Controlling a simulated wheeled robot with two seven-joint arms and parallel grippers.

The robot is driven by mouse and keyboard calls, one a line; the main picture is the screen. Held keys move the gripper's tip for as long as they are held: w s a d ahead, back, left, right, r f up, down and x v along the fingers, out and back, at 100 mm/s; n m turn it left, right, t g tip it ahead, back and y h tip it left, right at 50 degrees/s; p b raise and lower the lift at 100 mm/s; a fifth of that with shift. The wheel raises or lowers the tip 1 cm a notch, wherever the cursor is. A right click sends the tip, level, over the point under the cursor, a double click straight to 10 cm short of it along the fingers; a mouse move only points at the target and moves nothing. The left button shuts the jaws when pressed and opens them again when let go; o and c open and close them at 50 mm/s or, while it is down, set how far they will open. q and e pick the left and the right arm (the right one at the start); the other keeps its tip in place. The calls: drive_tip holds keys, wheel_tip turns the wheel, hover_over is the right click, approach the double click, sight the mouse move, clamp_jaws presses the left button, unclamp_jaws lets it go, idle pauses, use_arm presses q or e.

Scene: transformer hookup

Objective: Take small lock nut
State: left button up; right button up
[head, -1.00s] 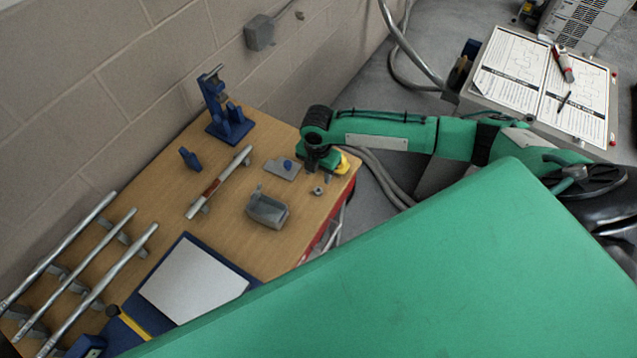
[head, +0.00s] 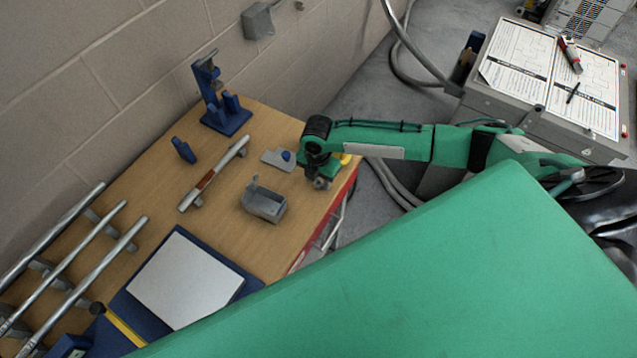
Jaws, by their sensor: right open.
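The small lock nut (head: 321,184) is a small grey piece on the wooden table, near its right edge. It shows only partly, just below my right gripper (head: 319,175). My right gripper is open and sits right over or at the nut, with its green body and dark wrist pointing down. I cannot tell whether the fingers are around the nut or only above it. My left gripper is not in view.
A grey open bin (head: 265,205) stands left of the gripper. A grey plate with a blue knob (head: 279,160) lies close by. A silver-and-brown rod (head: 213,173), a blue stand (head: 226,112) and a white-topped blue board (head: 186,278) are further left. My large green body part covers the lower right.

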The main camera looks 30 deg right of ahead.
drive_tip(key=c, duration=0.9)
wheel_tip(320, 180, up, 7)
drive_tip(key=p, duration=0.6)
drive_tip(key=shift+p, duration=0.4)
